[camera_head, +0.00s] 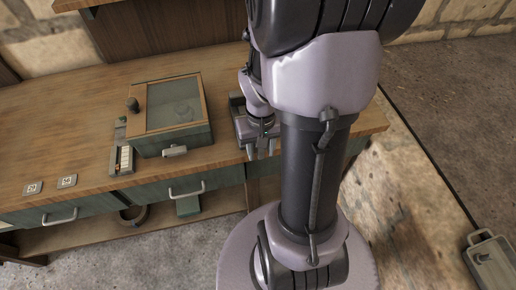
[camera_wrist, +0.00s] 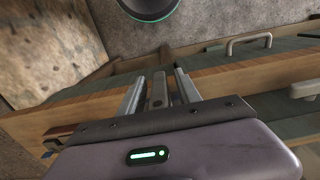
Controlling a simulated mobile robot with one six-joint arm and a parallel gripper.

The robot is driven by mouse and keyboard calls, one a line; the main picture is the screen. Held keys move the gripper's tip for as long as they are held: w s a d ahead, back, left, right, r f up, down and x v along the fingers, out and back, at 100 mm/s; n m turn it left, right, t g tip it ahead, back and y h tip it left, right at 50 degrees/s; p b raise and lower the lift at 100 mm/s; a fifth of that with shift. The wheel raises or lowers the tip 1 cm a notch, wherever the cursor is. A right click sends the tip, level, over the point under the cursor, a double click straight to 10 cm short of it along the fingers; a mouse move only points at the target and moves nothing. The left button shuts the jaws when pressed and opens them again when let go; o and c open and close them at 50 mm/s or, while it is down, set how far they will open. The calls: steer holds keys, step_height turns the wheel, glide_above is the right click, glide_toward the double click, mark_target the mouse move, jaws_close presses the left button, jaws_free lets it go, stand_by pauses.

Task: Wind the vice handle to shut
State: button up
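My gripper (camera_head: 262,152) is at the front edge of the workbench, fingers pointing down and forward in the head view. In the wrist view its two fingers (camera_wrist: 159,91) stand apart, with a grey bar (camera_wrist: 157,90) between them. The bar looks like part of the vice, perhaps its handle; gaps show on both sides of it. A dark grey block, apparently the vice (camera_head: 236,99), shows beside my wrist on the bench. Most of it is hidden by my arm, so its jaws and the handle's full shape cannot be made out.
A green box with a glazed lid (camera_head: 172,107) stands left of my gripper on the wooden bench (camera_head: 60,125). Drawers with pale handles (camera_head: 187,191) are below the bench edge. Two small numbered tiles (camera_head: 67,181) lie at the left. A grey metal tray (camera_head: 491,258) is at lower right.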

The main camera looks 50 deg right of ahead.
steer(key=shift+c, duration=0.2)
jaws_close()
